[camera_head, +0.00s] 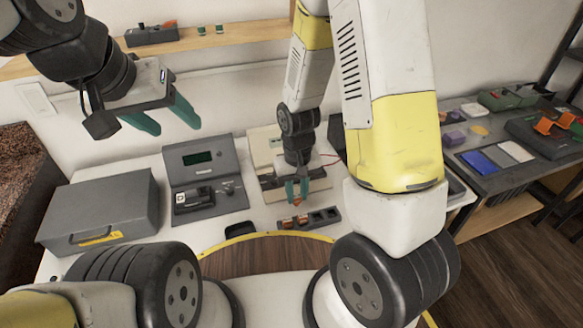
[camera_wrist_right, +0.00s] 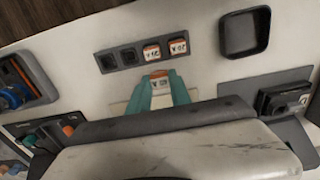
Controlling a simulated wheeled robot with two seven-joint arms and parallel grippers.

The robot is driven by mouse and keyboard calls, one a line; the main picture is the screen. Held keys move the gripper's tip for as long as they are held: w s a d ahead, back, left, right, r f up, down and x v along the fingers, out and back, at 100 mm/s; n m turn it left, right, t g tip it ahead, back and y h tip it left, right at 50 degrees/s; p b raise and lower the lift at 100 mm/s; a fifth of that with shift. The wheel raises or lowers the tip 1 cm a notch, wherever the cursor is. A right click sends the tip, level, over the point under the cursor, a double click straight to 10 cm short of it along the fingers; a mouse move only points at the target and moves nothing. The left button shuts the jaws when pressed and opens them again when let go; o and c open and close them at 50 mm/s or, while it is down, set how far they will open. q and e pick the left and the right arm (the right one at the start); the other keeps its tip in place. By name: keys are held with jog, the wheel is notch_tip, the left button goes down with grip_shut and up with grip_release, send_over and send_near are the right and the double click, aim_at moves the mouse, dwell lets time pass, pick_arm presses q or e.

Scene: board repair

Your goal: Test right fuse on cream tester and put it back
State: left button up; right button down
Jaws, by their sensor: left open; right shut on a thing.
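My right gripper (camera_head: 297,190) is shut on a fuse with an orange top, low over the front of the cream tester (camera_head: 262,140). The held fuse (camera_wrist_right: 158,77) shows between the teal fingertips (camera_wrist_right: 160,86) in the right wrist view. I cannot tell whether it touches the tester, which my arm partly hides. A dark fuse holder (camera_head: 325,216) lies just in front. Two orange-topped fuses (camera_wrist_right: 165,49) sit at one end of it, and two slots (camera_wrist_right: 118,58) are empty. My left gripper (camera_head: 163,117) is open and empty, high above the bench at the left.
A grey case (camera_head: 105,210) is further left. A small black tray (camera_head: 240,229) lies near the round wooden area (camera_head: 262,255). A dark side table (camera_head: 475,150) with parts stands right.

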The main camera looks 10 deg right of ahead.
jog(key=shift+r, duration=0.2)
jog(key=shift+r, duration=0.4)
jog(key=shift+d, duration=0.1)
jog(key=d, duration=0.2)
jog(key=s+d, duration=0.2)
jog(key=d, duration=0.1)
jog(key=shift+d, duration=0.3)
dwell(0.4)
jog(key=shift+f, duration=0.1)
jog(key=shift+f, duration=1.3)
jog(key=shift+f, duration=1.65)
dwell(2.3)
